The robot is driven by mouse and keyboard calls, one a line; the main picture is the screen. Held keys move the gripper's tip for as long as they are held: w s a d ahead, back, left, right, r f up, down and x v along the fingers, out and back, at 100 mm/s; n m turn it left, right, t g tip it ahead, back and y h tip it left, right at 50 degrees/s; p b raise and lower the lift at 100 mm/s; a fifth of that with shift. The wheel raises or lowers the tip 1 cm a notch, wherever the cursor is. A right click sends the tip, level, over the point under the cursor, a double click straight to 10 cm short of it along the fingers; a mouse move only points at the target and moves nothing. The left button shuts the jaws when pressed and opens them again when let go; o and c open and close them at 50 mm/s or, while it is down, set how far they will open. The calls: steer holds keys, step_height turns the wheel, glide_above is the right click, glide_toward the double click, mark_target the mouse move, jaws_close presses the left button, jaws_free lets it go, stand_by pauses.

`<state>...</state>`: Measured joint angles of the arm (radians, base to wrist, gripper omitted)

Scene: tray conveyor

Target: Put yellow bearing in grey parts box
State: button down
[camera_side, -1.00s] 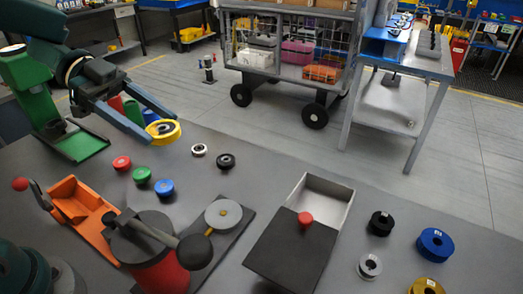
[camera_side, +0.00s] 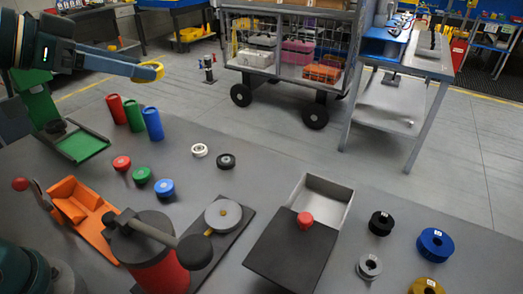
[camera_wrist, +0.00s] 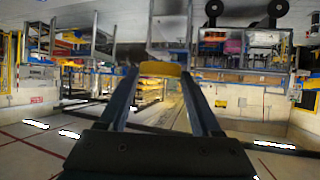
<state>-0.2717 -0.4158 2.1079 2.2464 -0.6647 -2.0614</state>
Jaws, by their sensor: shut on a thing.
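My gripper (camera_side: 147,70) is high at the upper left in the side view, shut on the yellow bearing (camera_side: 150,73). The bearing is held at the fingertips, seen nearly edge-on, well above the table. It also shows between the fingertips in the wrist view (camera_wrist: 160,68). The grey parts box (camera_side: 347,207) stands on the table right of centre. A dark lid (camera_side: 287,249) with a red knob (camera_side: 305,220) covers its near part. The far part of the box is open and looks empty. My gripper is far to the left of the box.
Red, green and blue cylinders (camera_side: 153,123) stand below my gripper. Small coloured pieces (camera_side: 165,187), an orange tray (camera_side: 75,200) and a lever press (camera_side: 158,255) are on the left. Several rings, including a blue one (camera_side: 435,244), lie right of the box.

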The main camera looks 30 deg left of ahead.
steer(key=shift+s+d+f, duration=0.1)
steer(key=m+h, duration=0.1)
steer(key=m+g+h, duration=0.7)
steer(key=m+g, duration=0.7)
steer(key=m, duration=0.1)
glide_above(236, 259)
steer(key=a, duration=0.4)
steer(key=f, duration=2.3)
steer(key=shift+w+d, duration=0.25)
steer(key=x, duration=0.4)
steer(key=shift+f, duration=0.3)
steer(key=shift+d, duration=0.1)
steer(key=shift+f, duration=0.1)
